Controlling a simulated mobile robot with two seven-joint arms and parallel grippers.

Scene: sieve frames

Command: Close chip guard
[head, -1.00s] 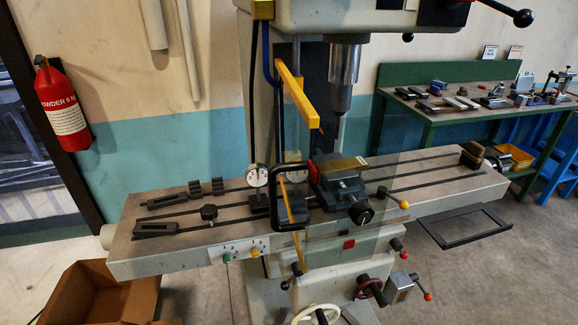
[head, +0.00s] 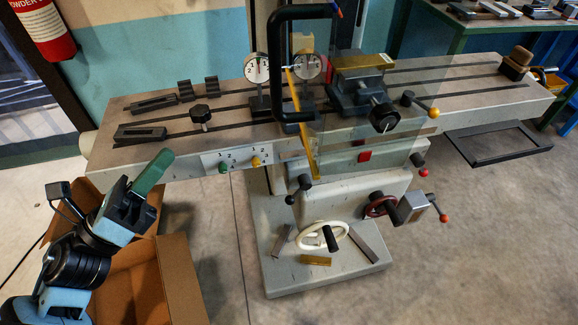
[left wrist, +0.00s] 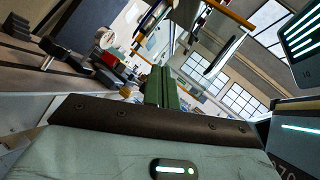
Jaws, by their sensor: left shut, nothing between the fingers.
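The chip guard is a clear panel with a yellow edge strip (head: 302,125) and a large black handle (head: 275,65). It stands at the front of the milling table, partly in front of the dark vise (head: 362,92). My left gripper (head: 152,172), with green fingers, is at the lower left, in front of the table and above a cardboard box. It is shut and empty, well apart from the handle. The shut green fingers (left wrist: 160,88) also show in the left wrist view. My right gripper is not in view.
The milling table (head: 225,130) carries two dial gauges (head: 257,68) and clamps. Levers and a white handwheel (head: 322,236) stick out below its front. An open cardboard box (head: 175,285) stands on the floor at left. A green workbench (head: 470,38) is behind at right.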

